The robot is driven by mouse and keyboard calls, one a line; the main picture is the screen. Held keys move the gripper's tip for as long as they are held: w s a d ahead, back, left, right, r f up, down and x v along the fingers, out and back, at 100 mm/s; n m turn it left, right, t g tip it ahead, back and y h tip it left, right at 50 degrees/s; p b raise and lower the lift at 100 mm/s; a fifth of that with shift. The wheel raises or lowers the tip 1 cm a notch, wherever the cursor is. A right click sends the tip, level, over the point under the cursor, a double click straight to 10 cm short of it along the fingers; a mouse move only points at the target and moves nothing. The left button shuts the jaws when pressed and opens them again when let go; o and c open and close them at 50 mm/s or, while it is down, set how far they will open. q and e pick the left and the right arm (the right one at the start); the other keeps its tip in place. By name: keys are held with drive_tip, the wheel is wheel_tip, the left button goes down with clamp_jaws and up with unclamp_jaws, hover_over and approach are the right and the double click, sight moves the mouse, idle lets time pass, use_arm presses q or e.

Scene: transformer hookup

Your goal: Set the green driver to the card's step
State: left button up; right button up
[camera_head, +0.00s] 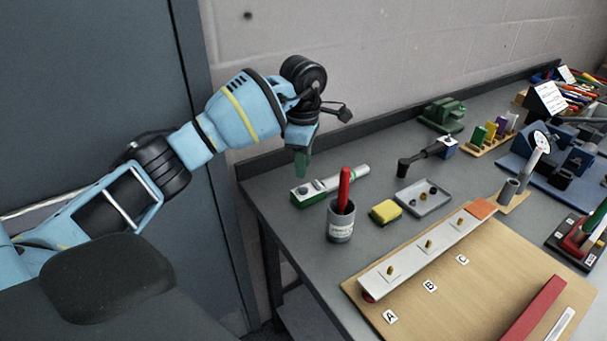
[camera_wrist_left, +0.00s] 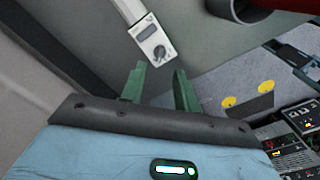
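A green-and-light-grey tool (camera_head: 328,184), apparently the green driver, lies on the grey bench near its left end. In the left wrist view its pale body (camera_wrist_left: 147,32) shows a dark window and a round knob beyond my fingertips. My left gripper (camera_head: 303,165) hangs above its green end, with its green fingers pointing down. In the wrist view the fingers (camera_wrist_left: 158,80) are apart with nothing between them. A white printed card (camera_head: 550,97) stands at the back right, too small to read. My right gripper is not in view.
A grey cup (camera_head: 340,222) with a red-handled tool stands close by. A yellow sponge (camera_head: 385,211) and a grey tray (camera_head: 424,198) lie right of it. A wooden board (camera_head: 455,290) with a white strip fills the front. A black stand (camera_head: 573,238) is at far right.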

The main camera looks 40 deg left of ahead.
sight(305, 188)
use_arm(q)
drive_tip(key=shift+r, duration=0.95)
drive_tip(key=shift+c, duration=0.2)
